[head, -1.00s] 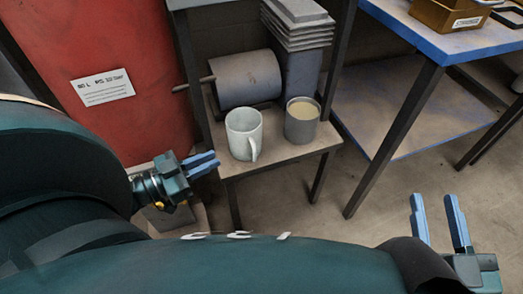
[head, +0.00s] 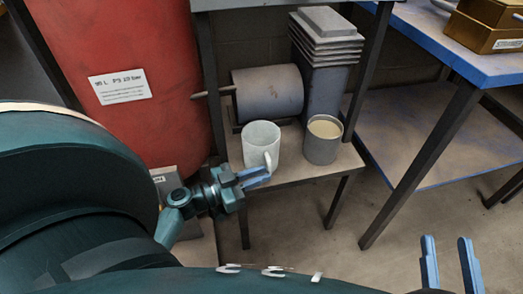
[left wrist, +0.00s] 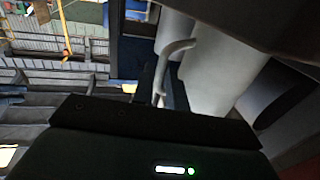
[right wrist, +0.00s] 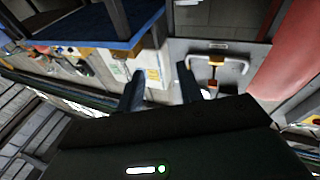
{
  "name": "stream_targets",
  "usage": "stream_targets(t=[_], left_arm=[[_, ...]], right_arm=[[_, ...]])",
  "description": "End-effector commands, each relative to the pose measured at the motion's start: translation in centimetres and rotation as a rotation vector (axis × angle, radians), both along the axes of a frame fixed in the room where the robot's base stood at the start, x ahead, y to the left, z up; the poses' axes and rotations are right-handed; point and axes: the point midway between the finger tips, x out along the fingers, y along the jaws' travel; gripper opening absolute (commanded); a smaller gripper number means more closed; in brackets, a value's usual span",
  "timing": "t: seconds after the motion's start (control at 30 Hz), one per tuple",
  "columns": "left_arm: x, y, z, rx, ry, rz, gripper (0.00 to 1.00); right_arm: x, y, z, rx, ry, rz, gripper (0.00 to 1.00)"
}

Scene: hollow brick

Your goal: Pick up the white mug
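The white mug (head: 261,145) stands upright on a small shelf (head: 300,168), its handle toward the front right. In the left wrist view the mug (left wrist: 218,75) is close, with its handle in front of it. My left gripper (head: 262,175) is just in front of the mug, low near the handle; its two blue fingers look slightly apart with nothing held between them. Whether a finger touches the mug is unclear. My right gripper (head: 450,262) is open and empty at the lower right, far from the mug; its fingers also show apart in the right wrist view (right wrist: 160,85).
A grey cup (head: 322,142) with beige contents stands right of the mug. A grey cylinder (head: 268,95) and stacked plates (head: 325,35) are behind. A red tank (head: 120,80) is at left. A blue-edged table (head: 470,70) is at right.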

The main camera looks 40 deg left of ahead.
Motion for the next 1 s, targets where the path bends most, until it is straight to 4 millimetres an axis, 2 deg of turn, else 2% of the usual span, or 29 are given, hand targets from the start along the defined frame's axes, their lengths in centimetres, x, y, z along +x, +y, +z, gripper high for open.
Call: stream_targets(t=[0.3, 0.4, 0.63, 0.83, 1.0], left_arm=[[3.9, -1.8, 0.3, -0.002, -0.001, 0.0, 0.14], [4.5, -2.2, 0.1, 0.0, -0.001, -0.001, 0.14], [4.6, -2.3, -0.1, 0.0, 0.0, 0.0, 0.14], [4.6, -2.3, -0.1, 0.0, 0.0, 0.0, 0.0], [4.6, -2.3, 0.0, 0.0, 0.0, 0.0, 0.0]], right_arm=[[0.0, -0.4, 0.4, -0.058, 0.001, -0.026, 0.36], [-0.1, -0.4, 0.3, -0.066, 0.002, -0.027, 0.36], [-0.1, -0.4, -0.3, -0.073, 0.009, -0.03, 0.36], [0.0, -0.5, -0.3, -0.073, 0.008, -0.031, 0.36], [0.0, -0.5, -0.2, -0.071, 0.007, -0.032, 0.36]])
